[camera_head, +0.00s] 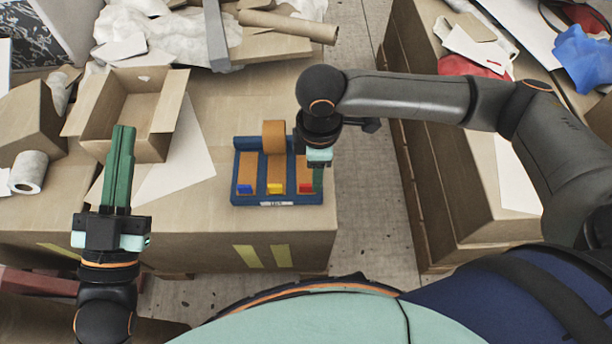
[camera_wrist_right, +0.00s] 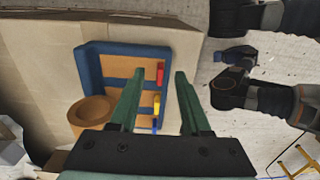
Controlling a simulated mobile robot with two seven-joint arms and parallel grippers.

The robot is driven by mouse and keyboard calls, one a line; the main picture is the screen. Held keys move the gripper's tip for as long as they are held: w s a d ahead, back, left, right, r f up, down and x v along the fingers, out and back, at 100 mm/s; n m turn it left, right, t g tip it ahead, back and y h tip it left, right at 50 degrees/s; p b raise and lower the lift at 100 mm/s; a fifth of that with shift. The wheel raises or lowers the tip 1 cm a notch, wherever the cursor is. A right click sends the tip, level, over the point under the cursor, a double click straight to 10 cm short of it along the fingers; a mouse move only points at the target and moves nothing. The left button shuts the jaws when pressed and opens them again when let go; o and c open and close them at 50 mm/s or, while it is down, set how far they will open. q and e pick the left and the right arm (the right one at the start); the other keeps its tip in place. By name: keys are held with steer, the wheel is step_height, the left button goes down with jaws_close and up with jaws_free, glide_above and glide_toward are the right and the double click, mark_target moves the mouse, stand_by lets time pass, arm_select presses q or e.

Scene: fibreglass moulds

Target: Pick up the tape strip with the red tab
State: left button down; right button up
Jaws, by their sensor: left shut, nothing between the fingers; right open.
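The tape strip with the red tab (camera_head: 304,169) is a brown strip at the right of a blue tray (camera_head: 236,196). Its red tab (camera_head: 305,188) is at the strip's near end, and also shows in the right wrist view (camera_wrist_right: 160,71). Beside it are strips with a yellow tab (camera_head: 274,188) and a blue tab (camera_head: 244,189). My right gripper (camera_head: 318,182) is open at the tray's right side. In its wrist view the red tab appears between the fingertips; contact cannot be told. My left gripper (camera_head: 124,130) is shut and empty, left of the tray.
A brown tape roll (camera_head: 273,136) stands at the tray's back. An open cardboard box (camera_head: 135,108) and a white paper roll (camera_head: 28,172) lie left on the cardboard-covered table (camera_head: 190,222). A cardboard tube (camera_head: 288,25) lies behind. A floor gap separates the right-hand boxes.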

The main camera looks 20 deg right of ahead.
mark_target(311, 185)
steer(key=f, duration=0.1)
steer(key=a+f+b, duration=0.1)
steer(key=f, duration=0.1)
steer(key=shift+b, duration=0.3)
steer(key=shift+d+f+b, duration=0.1)
steer(key=shift+f+b, duration=0.3)
steer(key=shift+f, duration=0.3)
arm_select(q)
steer(key=s+d+r+m+h, duration=0.1)
steer(key=s+r+m+h, duration=0.4)
steer(key=r+h, duration=0.1)
steer(key=shift+s+r+t+h, duration=0.25)
steer(key=shift+r+t+h, duration=0.15)
steer(key=shift+r, duration=0.05)
arm_select(e)
steer(key=shift+f, duration=0.3)
jaws_close()
